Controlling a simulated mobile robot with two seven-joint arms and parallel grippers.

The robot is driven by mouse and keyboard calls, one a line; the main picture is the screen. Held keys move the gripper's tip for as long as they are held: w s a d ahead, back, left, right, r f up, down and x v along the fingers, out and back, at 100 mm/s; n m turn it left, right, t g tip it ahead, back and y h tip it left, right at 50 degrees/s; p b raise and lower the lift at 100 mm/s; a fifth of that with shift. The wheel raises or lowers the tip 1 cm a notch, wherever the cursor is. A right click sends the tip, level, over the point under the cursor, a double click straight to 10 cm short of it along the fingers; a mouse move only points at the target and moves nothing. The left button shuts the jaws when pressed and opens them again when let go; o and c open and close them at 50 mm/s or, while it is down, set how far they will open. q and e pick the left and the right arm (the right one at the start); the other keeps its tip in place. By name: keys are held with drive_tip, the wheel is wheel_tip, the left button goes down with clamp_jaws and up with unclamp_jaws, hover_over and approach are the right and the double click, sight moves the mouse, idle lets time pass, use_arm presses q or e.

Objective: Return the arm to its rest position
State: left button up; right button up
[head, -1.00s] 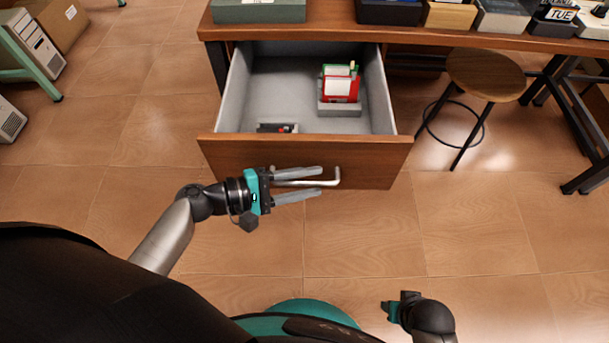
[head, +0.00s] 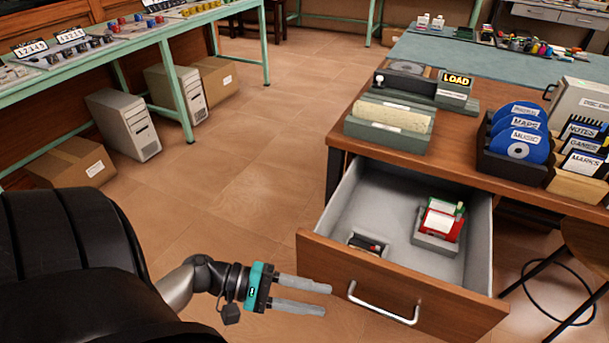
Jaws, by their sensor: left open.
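My left gripper (head: 304,295) is in the lower middle of the head view, with its two grey fingers apart and nothing between them. It is to the left of the open drawer (head: 385,285), clear of the metal drawer handle (head: 383,304). The forearm of my left arm (head: 180,283) comes in from the left, beside my dark body. My right gripper is not in the view.
The wooden desk (head: 463,150) holds file boxes, blue discs (head: 521,136) and a LOAD sign (head: 457,78). The drawer holds a red and green item (head: 440,219) and a small dark item (head: 366,244). A stool (head: 590,245) is at right. Open floor (head: 240,190) lies left of the desk.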

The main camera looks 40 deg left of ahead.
use_arm(q)
drive_tip(key=shift+v, duration=0.8)
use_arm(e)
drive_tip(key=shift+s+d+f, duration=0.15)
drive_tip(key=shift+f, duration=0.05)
use_arm(q)
drive_tip(key=s+f+m+g+y+p, duration=0.1)
drive_tip(key=s+f+m+y, duration=0.3)
drive_tip(key=f, duration=0.6)
drive_tip(key=s+a+f+m+g+y+p, duration=0.1)
drive_tip(key=s+f+m+g+y+p, duration=0.1)
drive_tip(key=s+f+m, duration=0.4)
drive_tip(key=s+f+m+g+y+p, duration=0.1)
drive_tip(key=s+f+m+g+y, duration=0.2)
drive_tip(key=f, duration=1.1)
drive_tip(key=shift+s+a+f+m+g+y+p, duration=0.35)
drive_tip(key=shift+s+m+y, duration=1.05)
drive_tip(key=shift+y, duration=0.7)
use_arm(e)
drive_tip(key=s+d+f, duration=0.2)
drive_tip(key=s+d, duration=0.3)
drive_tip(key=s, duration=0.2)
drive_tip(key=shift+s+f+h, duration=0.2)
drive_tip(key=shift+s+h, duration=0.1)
use_arm(q)
drive_tip(key=shift+w, duration=0.15)
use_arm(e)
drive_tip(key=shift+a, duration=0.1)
